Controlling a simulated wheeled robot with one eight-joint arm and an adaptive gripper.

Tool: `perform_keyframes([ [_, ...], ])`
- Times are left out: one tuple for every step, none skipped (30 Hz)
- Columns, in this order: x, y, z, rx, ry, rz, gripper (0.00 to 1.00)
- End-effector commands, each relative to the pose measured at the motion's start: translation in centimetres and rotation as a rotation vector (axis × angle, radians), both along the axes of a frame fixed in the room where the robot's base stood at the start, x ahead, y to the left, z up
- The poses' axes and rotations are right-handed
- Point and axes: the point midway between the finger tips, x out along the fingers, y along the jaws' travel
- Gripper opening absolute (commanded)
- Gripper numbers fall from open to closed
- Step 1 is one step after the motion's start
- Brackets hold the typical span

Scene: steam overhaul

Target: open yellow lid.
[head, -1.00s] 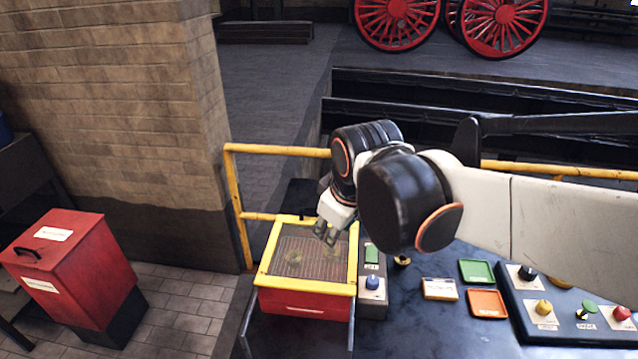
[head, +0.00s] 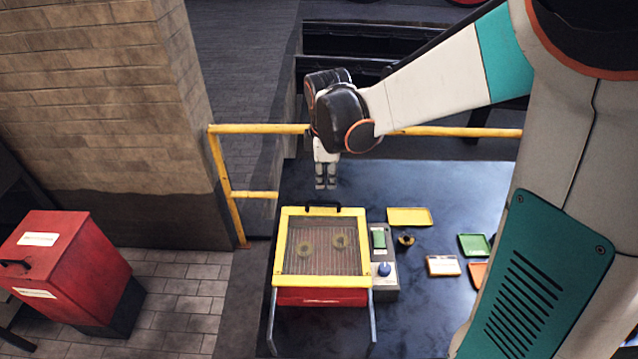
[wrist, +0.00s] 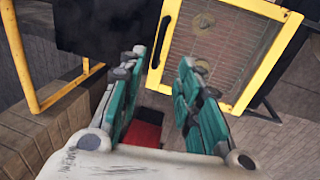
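The yellow lid (head: 322,281) is a yellow frame with a mesh window and appears to lie closed on a red box (head: 322,297). Its black handle (head: 322,208) is on the far edge. Two brass-coloured rings show through the mesh. My gripper (head: 326,187) hangs fingers-down just beyond the handle, apart from it. In the wrist view my gripper (wrist: 158,62) has two teal fingers spread with nothing between them.
A control box (head: 385,270) with a blue knob stands right of the red box. Yellow (head: 409,216) and green trays (head: 474,245) lie farther right. A yellow rail (head: 260,129) runs behind the table. A red bin (head: 75,270) stands left. The dark tabletop (head: 455,195) has free room.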

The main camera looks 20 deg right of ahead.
Motion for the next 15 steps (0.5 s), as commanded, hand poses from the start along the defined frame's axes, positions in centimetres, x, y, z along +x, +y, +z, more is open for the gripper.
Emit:
perform_keyframes([
  [0.2, -0.1, -1.1, 0.000, 0.000, -0.001, 0.31],
  [0.3, -0.1, -1.7, 0.000, 0.000, -0.001, 0.31],
  [0.5, -0.2, -2.5, 0.000, -0.001, -0.001, 0.31],
  [0.6, -0.2, -3.0, 0.000, -0.001, -0.002, 0.31],
  [0.7, -0.2, -3.6, 0.000, -0.001, -0.002, 0.31],
  [0.9, -0.3, -4.4, 0.000, -0.001, -0.002, 0.31],
  [1.0, -0.3, -5.0, 0.000, -0.001, -0.002, 0.31],
  [1.1, -0.4, -5.6, 0.000, -0.001, -0.002, 0.31],
  [1.2, -0.4, -6.3, 0.000, -0.001, -0.002, 0.31],
  [1.4, -0.4, -6.9, 0.000, -0.001, -0.002, 0.31],
  [1.4, -0.5, -7.4, 0.000, -0.001, -0.002, 0.31],
  [1.6, -0.5, -8.0, 0.000, -0.001, -0.002, 0.31],
  [1.6, -0.5, -8.5, 0.000, -0.001, -0.002, 0.31],
  [1.7, -0.6, -8.9, 0.000, -0.001, -0.002, 0.31],
  [1.8, -0.6, -9.4, 0.000, -0.001, -0.002, 0.31],
])
